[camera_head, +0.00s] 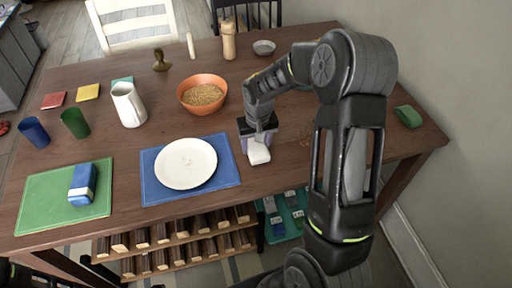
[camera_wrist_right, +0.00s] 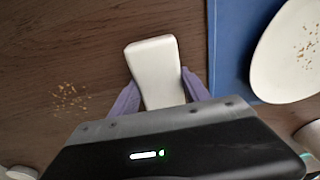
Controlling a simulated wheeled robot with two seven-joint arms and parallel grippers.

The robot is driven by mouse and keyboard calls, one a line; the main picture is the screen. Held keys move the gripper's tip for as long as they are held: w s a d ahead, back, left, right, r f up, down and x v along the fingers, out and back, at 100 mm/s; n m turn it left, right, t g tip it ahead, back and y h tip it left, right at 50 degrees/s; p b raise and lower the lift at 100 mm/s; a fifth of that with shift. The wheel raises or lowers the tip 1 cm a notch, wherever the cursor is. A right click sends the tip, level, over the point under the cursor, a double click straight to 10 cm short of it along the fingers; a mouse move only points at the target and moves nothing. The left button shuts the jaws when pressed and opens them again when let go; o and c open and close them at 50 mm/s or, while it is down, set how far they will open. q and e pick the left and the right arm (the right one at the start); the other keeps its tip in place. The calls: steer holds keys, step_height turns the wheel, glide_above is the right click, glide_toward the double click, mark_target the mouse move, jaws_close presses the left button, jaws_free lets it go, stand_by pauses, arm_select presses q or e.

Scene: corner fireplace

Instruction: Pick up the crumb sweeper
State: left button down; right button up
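The crumb sweeper appears to be the small white block (camera_head: 259,153) at the front of the wooden table, right of the blue mat. In the right wrist view the white block (camera_wrist_right: 158,72) lies between the two purple fingers, which appear to touch both its sides. My right gripper (camera_head: 258,146) reaches down over it from above. It also shows in the wrist view (camera_wrist_right: 160,88). Whether the block rests on the table or hangs just above it is unclear.
Crumbs (camera_wrist_right: 68,97) lie on the table beside the block. A white plate (camera_head: 186,163) sits on the blue mat (camera_head: 152,190). An orange bowl (camera_head: 202,95), white pitcher (camera_head: 128,104), pepper mill (camera_head: 229,42) and green mat (camera_head: 40,205) with a blue-and-white item (camera_head: 82,184) stand around.

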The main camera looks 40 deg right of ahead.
mark_target(256, 144)
steer(key=c, duration=0.9)
step_height(256, 144, up, 10)
steer(key=shift+r+b, duration=0.1)
steer(key=shift+b, duration=0.2)
stand_by(0.3)
